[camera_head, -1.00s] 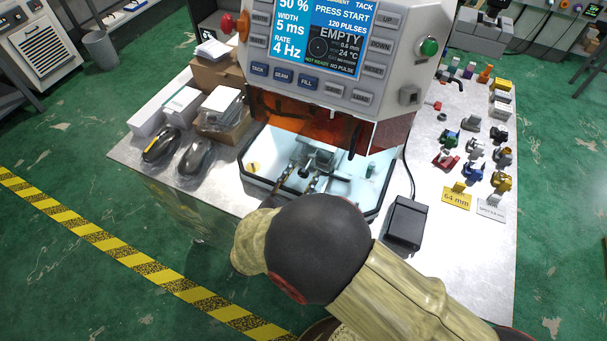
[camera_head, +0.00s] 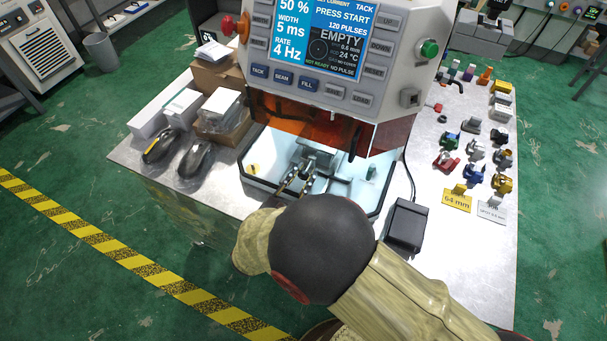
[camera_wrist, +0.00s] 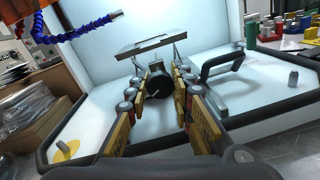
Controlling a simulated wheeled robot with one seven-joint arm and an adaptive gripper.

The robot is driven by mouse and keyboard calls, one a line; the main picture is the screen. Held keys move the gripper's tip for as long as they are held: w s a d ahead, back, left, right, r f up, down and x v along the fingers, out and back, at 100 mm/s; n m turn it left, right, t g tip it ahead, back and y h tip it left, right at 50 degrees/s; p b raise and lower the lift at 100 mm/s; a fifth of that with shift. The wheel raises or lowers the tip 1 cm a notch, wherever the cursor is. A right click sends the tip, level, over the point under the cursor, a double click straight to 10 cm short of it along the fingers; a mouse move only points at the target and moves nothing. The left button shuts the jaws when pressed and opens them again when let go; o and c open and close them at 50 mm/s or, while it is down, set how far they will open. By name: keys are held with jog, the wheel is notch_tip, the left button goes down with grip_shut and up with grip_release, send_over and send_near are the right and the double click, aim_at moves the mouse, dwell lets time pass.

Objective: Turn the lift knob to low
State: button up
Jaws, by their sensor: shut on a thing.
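The black round lift knob (camera_wrist: 159,86) sits in the middle of the wrist view, on the front of a small grey platform fixture inside the machine's white chamber. A short pale mark shows on its face; I cannot read its setting. My gripper (camera_wrist: 157,77) is shut on the knob, one yellow-padded finger on each side. In the head view my gripper (camera_head: 297,182) reaches into the chamber at the fixture (camera_head: 315,160). My dark wrist hides much of the chamber's front edge.
A black bent handle (camera_wrist: 226,61) stands right of the knob. A grey peg (camera_wrist: 290,78) is farther right, and a yellow disc (camera_wrist: 62,151) lies lower left. A blue hose (camera_wrist: 78,28) hangs upper left. The amber shield (camera_head: 300,118) is above the chamber.

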grip_shut()
jog(key=shift+n+p, duration=0.4)
jog(key=shift+p, duration=0.15)
jog(key=n+p, duration=0.1)
jog(key=p, duration=0.1)
jog(key=shift+r+n+p, duration=0.15)
jog(key=shift+n+p, duration=0.25)
jog(key=n+p, duration=0.2)
jog(key=p, duration=0.1)
jog(key=shift+n, duration=0.4)
jog(key=n+p, duration=0.4)
jog(key=shift+d+t, duration=0.1)
jog(key=shift+t, duration=0.2)
jog(key=shift+n+p, duration=1.1)
jog(key=shift+n, duration=0.4)
